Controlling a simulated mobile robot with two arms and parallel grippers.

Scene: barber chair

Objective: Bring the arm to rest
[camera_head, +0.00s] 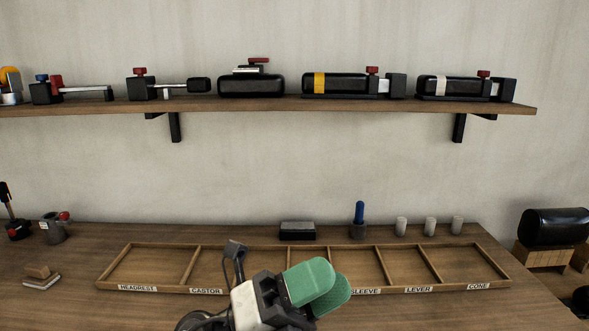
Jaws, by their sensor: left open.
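My left gripper (318,286) shows at the bottom middle, with green padded fingers on a white and black wrist. Its fingers are a little apart and I see nothing between them. It is in front of the wooden sorting tray (130,267) and hides part of its middle compartments and labels. The lower arm runs out of the picture at the bottom. My right gripper is not in view.
The tray's visible compartments look empty. A shelf (250,104) above holds several black devices. A dark cylinder (554,227) rests on wood at right.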

